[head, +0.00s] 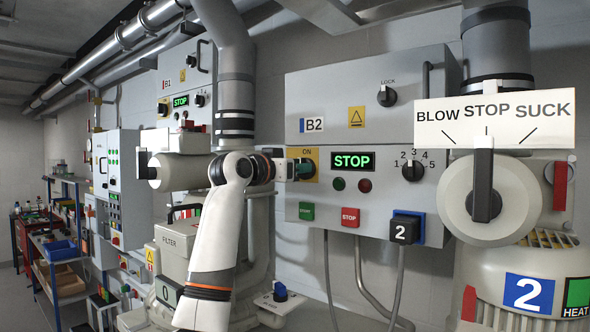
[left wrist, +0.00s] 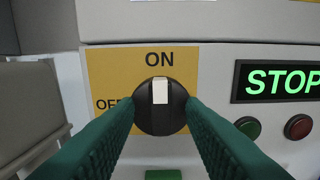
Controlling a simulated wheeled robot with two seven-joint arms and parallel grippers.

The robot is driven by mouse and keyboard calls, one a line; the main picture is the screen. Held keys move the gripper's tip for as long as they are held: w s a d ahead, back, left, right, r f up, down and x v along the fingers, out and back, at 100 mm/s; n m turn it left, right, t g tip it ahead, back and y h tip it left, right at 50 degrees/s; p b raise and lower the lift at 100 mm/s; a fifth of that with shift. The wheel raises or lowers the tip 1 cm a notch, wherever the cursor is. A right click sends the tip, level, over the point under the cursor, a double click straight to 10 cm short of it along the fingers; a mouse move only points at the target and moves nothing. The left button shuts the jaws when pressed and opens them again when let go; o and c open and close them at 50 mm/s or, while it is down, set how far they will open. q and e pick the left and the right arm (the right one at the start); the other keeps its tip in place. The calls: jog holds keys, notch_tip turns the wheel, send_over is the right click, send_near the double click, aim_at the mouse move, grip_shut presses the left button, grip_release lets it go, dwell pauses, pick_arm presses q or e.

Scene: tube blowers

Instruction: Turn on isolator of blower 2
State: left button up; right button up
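The blower 2 control box (head: 365,110), labelled B2 (head: 312,125), is on the wall. Its isolator knob (left wrist: 161,118) is round and black, on a yellow plate (left wrist: 103,75) marked ON and OFF. The knob's white mark points straight up at ON. My left gripper (head: 297,170) is at this knob, coming from the left. In the left wrist view its green fingers (left wrist: 160,125) lie against both sides of the knob. The display (head: 353,161) beside it is lit green with STOP. My right gripper is not in view.
Right of the isolator are indicator lamps (head: 339,184) and a dial (head: 412,168). Below are green (head: 307,211) and red (head: 350,217) buttons. The blow-stop-suck lever (head: 484,185) stands at right, the B1 box (head: 188,75) behind my arm.

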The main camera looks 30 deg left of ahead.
pick_arm(q)
jog(key=shift+s, duration=0.1)
jog(key=s+b, duration=0.7)
jog(key=s, duration=0.5)
jog(key=shift+a, duration=0.45)
jog(key=shift+w, duration=0.1)
